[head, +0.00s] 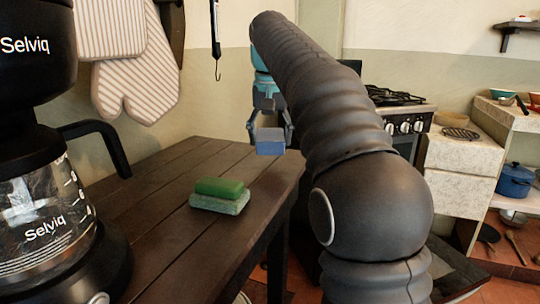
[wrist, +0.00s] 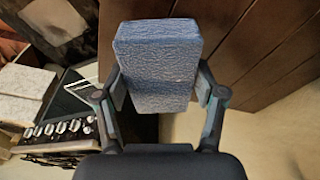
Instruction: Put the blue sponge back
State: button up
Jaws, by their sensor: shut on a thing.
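The blue sponge (head: 270,148) is held between the two fingers of my gripper (head: 270,136). It appears near the far right corner of the wooden table in the head view; its height above the tabletop is hard to tell. In the wrist view, the blue sponge (wrist: 155,70) is a rough-textured block with a finger of my gripper (wrist: 160,95) on each side. The dark planks lie behind and to its right there.
A green block on a paler grey-green block (head: 220,196) sits on the table (head: 165,235). A coffee maker (head: 45,210) stands at the left. Striped oven mitts (head: 135,80) and a hook (head: 216,60) hang on the wall. A stove (head: 400,115) is behind my arm. The table's far part is clear.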

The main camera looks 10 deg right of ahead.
aim_at(269, 165)
jog(key=shift+a+f+b, duration=0.1)
jog(key=shift+f+b, duration=0.65)
jog(key=shift+f, duration=1.25)
jog(key=shift+f, duration=0.15)
jog(key=o, duration=1.1)
jog(key=r+p, duration=0.1)
jog(key=r, duration=0.3)
jog(key=s+r+p, duration=0.1)
jog(key=r, duration=0.3)
jog(key=s+r+p, duration=0.1)
jog(key=r, duration=0.3)
jog(key=shift+s+a+p, duration=0.1)
jog(key=shift+a+p, duration=0.15)
jog(key=shift+p, duration=0.15)
